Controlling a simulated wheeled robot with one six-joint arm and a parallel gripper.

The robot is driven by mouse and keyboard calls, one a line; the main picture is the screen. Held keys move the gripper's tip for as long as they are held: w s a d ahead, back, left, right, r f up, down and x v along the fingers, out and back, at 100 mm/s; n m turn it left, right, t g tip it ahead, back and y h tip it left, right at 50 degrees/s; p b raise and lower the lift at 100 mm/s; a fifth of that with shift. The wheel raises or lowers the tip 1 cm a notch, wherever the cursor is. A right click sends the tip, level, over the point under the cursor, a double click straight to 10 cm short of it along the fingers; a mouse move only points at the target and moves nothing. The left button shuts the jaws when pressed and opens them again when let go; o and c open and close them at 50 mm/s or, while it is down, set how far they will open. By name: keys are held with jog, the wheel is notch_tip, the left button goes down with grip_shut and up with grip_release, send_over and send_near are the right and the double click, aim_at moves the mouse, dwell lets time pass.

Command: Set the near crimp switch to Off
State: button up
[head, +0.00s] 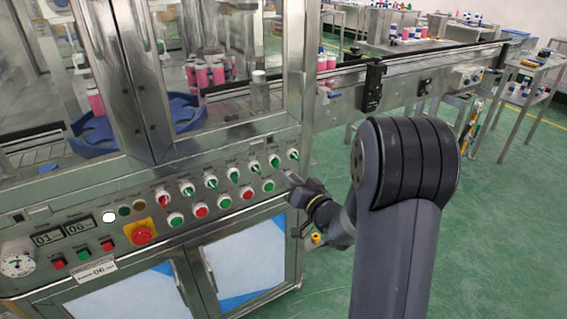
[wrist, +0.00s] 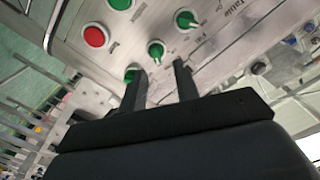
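The control panel (head: 120,210) carries a slanted upper row of white-ringed selector switches, most with green levers and one with a red lever (head: 163,194). Their labels are too small to read, so I cannot tell which is the near crimp switch. My gripper (head: 291,181) is just off the panel's right end, below the rightmost green switch (head: 293,154). In the wrist view my gripper (wrist: 160,68) is open, with an empty gap between its fingers. A green switch (wrist: 156,48) lies just beyond the gap; another (wrist: 131,76) is partly hidden by the left finger.
A lower row holds red and green round buttons (head: 201,211). A red emergency stop (head: 141,235) on yellow sits at lower left. Cabinet doors with handles (head: 208,268) are below.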

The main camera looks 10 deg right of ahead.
aim_at(279, 164)
jog(key=d+x, duration=0.1)
jog(key=x, duration=0.5)
jog(key=shift+w+a, duration=0.15)
jog(key=shift+w, duration=0.4)
grip_shut()
